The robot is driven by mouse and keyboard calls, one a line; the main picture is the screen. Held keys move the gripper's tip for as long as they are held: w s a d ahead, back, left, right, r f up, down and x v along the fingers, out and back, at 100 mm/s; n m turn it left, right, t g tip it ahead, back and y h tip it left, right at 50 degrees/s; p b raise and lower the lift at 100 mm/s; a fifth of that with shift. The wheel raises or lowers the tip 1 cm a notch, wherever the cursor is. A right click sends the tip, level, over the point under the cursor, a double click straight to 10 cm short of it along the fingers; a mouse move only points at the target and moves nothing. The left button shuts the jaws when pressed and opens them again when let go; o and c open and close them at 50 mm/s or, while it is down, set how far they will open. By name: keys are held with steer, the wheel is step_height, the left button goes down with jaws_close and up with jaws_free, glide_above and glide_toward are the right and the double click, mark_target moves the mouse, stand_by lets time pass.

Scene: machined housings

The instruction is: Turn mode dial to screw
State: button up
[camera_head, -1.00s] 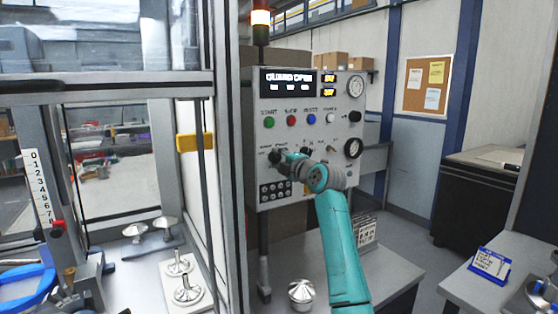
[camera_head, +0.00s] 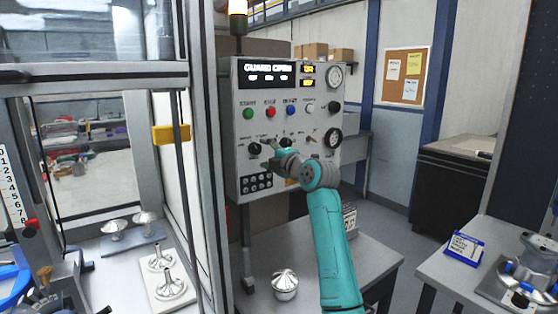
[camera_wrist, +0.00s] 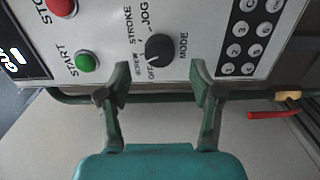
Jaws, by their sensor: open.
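The mode dial (camera_wrist: 159,47) is a round black knob on the light grey control panel (camera_wrist: 108,40). Labels OFF, SCREW, STROKE and JOG stand around it, with MODE beside it. A pale mark on the knob appears to face the OFF label. My gripper (camera_wrist: 160,72) is open, its two fingertips on either side below the dial in the wrist view, apart from it, with nothing between them. In the head view my gripper (camera_head: 271,151) is close in front of the panel, by the dial (camera_head: 255,149); depth there is hard to tell.
A green START button (camera_wrist: 86,62), a red button (camera_wrist: 62,7) and a black keypad (camera_wrist: 247,38) are near the dial. In the head view, a guard frame with a yellow handle (camera_head: 171,134) stands left of the panel. A metal part (camera_head: 285,284) is on the bench below.

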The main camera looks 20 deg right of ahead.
steer(key=v, duration=0.7)
steer(key=shift+s, duration=0.2)
